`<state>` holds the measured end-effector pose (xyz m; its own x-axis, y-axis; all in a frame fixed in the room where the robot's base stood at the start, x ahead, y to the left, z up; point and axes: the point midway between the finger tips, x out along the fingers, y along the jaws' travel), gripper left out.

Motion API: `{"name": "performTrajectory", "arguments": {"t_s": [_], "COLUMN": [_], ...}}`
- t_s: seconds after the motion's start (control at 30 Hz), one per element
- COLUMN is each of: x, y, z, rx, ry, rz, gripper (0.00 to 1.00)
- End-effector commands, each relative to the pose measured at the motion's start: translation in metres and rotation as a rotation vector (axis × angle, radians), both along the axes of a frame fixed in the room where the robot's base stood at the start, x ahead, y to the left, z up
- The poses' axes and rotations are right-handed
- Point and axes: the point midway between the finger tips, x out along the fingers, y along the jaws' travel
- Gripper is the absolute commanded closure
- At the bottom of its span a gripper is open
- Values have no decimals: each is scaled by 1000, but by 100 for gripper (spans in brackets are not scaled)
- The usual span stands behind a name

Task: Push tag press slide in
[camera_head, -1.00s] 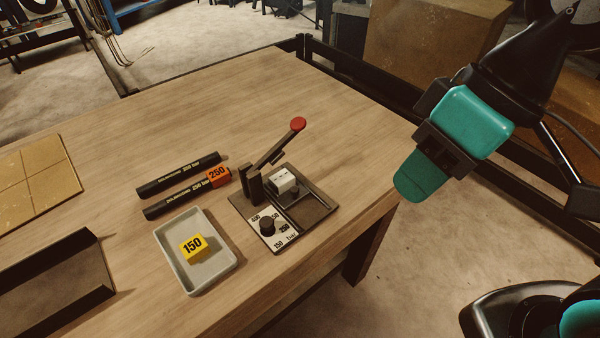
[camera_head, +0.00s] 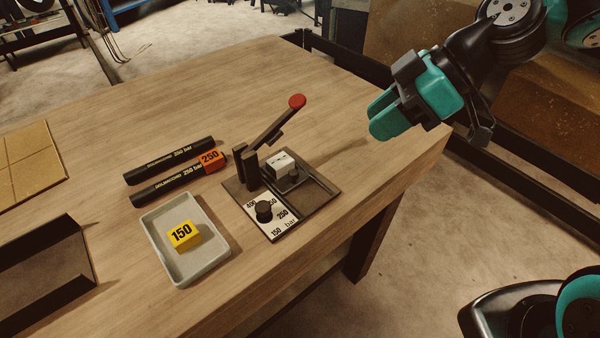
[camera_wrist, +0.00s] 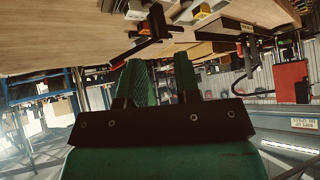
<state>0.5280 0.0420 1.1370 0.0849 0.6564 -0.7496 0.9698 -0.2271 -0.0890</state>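The tag press (camera_head: 318,196) stands on the bench on a dark base plate, with a raised lever (camera_head: 275,127) ending in a red knob. A white block (camera_head: 281,163) sits on the plate, with a small dark knob (camera_head: 293,175) beside it that looks like part of the slide. My gripper (camera_head: 379,115) is above the bench's right side, to the right of the press and apart from it. In the wrist view its two green fingers (camera_wrist: 163,76) stand apart with nothing between them. The slide's exact position is too small to tell.
A dial (camera_head: 264,211) with pressure numbers is on the press front. A grey tray (camera_head: 217,262) holds a yellow 150 tag (camera_head: 182,233). Two black hoses (camera_head: 170,161) lie left, one with an orange 250 tag (camera_head: 212,160). The bench behind the press is clear.

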Motion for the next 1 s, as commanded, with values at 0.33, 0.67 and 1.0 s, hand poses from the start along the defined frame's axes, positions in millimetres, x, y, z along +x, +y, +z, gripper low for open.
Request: {"name": "performTrajectory", "arguments": {"t_s": [0.33, 0.67, 1.0], "x": [20, 22, 26], "y": [-7, 8, 30], "z": [-15, -30, -51], "rx": [48, 49, 48], "ry": [-99, -98, -99], "rz": [56, 58, 59], "gripper": [69, 69, 69]}}
